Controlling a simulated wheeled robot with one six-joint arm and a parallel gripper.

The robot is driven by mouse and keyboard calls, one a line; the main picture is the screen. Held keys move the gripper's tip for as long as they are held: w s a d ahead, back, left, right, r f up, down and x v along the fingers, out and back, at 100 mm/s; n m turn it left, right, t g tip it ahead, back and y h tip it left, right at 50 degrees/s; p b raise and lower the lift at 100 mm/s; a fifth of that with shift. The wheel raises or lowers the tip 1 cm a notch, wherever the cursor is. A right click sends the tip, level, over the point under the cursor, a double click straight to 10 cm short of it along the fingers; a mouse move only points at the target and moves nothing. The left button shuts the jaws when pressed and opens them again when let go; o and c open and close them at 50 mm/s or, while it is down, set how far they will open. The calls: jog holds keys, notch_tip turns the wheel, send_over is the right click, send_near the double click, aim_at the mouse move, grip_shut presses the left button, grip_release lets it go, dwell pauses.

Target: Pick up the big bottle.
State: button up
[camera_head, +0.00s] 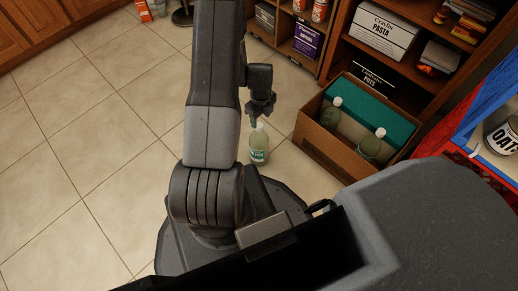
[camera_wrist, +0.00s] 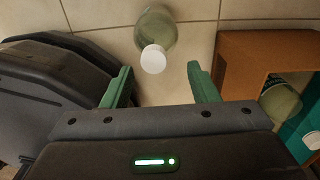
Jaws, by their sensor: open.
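A bottle with pale green contents, a white cap and a label (camera_head: 259,146) stands upright on the tiled floor beside my base. In the wrist view the bottle (camera_wrist: 157,35) is seen from above, with its white cap toward me. My gripper (camera_head: 262,108) is above the bottle in the head view. In the wrist view its two green fingers (camera_wrist: 158,82) are spread apart with nothing between them, and the bottle lies just beyond the fingertips. Two similar bottles, one at the left (camera_head: 331,113) and one at the right (camera_head: 372,143), stand in a cardboard box.
The cardboard box (camera_head: 318,149) with a teal panel stands close to the right of the bottle, and its side (camera_wrist: 236,75) shows near the right finger. Wooden shelves (camera_head: 400,70) hold boxes behind it. The floor at left is clear.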

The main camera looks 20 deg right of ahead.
aim_at(259, 125)
jog(key=f+b, duration=0.1)
jog(key=f, duration=0.2)
jog(key=f+b, duration=0.1)
jog(key=f, duration=0.1)
jog(key=shift+s+a+f+b, duration=0.1)
jog(key=shift+a+f+b, duration=0.2)
jog(key=shift+a, duration=0.1)
jog(key=shift+r, duration=0.1)
grip_shut()
dwell(0.9)
